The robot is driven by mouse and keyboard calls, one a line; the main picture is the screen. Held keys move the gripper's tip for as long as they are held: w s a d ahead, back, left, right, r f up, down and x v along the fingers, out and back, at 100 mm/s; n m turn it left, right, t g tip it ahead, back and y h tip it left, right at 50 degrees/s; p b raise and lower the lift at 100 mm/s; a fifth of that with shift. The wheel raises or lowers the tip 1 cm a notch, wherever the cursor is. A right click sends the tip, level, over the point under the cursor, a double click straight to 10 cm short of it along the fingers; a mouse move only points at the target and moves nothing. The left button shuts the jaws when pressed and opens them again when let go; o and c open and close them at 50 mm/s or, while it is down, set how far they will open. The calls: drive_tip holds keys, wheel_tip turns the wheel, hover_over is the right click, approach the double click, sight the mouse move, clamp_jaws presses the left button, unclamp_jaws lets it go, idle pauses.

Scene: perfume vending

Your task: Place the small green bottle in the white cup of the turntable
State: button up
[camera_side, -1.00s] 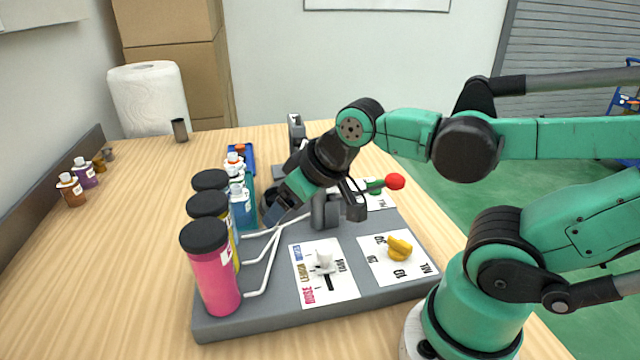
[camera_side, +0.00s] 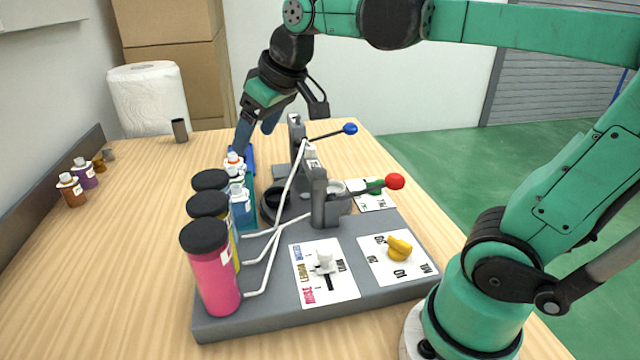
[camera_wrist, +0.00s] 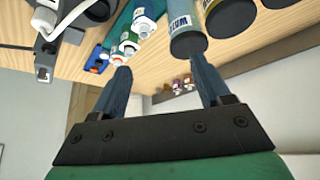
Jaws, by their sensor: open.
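My gripper (camera_side: 255,137) is open and empty, pointing down over the far end of the bottle row in the side view. Its two blue fingers also show in the wrist view (camera_wrist: 162,80), wide apart. The small green bottle (camera_wrist: 127,33) stands among small white-capped bottles in the wrist view, near the left finger and apart from it. In the side view it is mostly hidden by the other bottles. The turntable (camera_side: 284,208) is a dark round part on the grey machine base, partly hidden by posts and tubes.
Large black-capped bottles (camera_side: 211,268) stand along the machine's left edge, with thin bent tubes beside them. Levers with a blue knob (camera_side: 350,129) and a red knob (camera_side: 395,181) stick out right. A paper roll (camera_side: 148,100) stands behind. The left tabletop is mostly clear.

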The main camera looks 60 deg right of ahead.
drive_tip(key=w+d+n+g, duration=0.1)
drive_tip(key=w+d, duration=0.3)
drive_tip(key=w, duration=0.4)
drive_tip(key=n+y, duration=0.1)
hover_over(237, 172)
drive_tip(key=s, duration=0.1)
wheel_tip(237, 172, down, 4)
drive_tip(key=shift+g, duration=0.3)
wheel_tip(237, 172, down, 9)
drive_tip(key=shift+d+r, duration=0.15)
drive_tip(key=shift+r, duration=0.05)
drive_tip(key=shift+x, duration=2.8)
clamp_jaws()
drive_tip(key=shift+r, duration=0.15)
